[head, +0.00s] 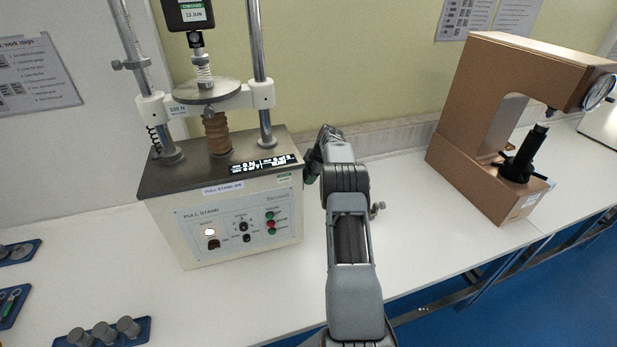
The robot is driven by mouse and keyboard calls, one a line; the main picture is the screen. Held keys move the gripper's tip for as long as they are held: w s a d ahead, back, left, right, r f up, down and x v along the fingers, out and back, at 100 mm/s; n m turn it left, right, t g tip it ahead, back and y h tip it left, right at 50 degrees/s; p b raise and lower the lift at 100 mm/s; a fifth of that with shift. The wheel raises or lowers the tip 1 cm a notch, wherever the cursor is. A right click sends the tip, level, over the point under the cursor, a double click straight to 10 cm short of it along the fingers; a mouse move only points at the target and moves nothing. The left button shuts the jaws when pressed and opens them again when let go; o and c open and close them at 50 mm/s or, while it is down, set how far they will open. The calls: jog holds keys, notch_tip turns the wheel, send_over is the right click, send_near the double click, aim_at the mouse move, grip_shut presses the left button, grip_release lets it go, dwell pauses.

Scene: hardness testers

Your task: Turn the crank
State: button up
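The cream pull stand (240,222) stands on the bench at left centre, with a dark top plate and a control panel facing me. My arm reaches up the picture to the right of it. My gripper (322,150) is close to the stand's right side, pointing away from me. Its fingertips are mostly hidden by my own wrist, so I cannot tell whether it is open, shut or touching anything. I cannot clearly make out a crank; the stand's right side is largely behind my arm. A small metallic knob-like piece (377,208) shows just right of my arm; what it belongs to is unclear.
A brown hardness tester (470,130) with a black spoked handwheel (516,168) and a dial stands at right. Blue trays with small parts, one with grey cylinders (104,332), lie at lower left.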

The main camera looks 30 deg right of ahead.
grip_shut()
jog(key=shift+r+g+p, duration=0.15)
jog(key=shift+g+p, duration=0.15)
jog(key=shift+p, duration=0.35)
jog(key=shift+g+y+p, duration=0.3)
jog(key=shift+g+p, duration=0.1)
jog(key=shift+p, duration=0.05)
jog(key=shift+f, duration=0.2)
jog(key=shift+o, duration=2.2)
grip_release()
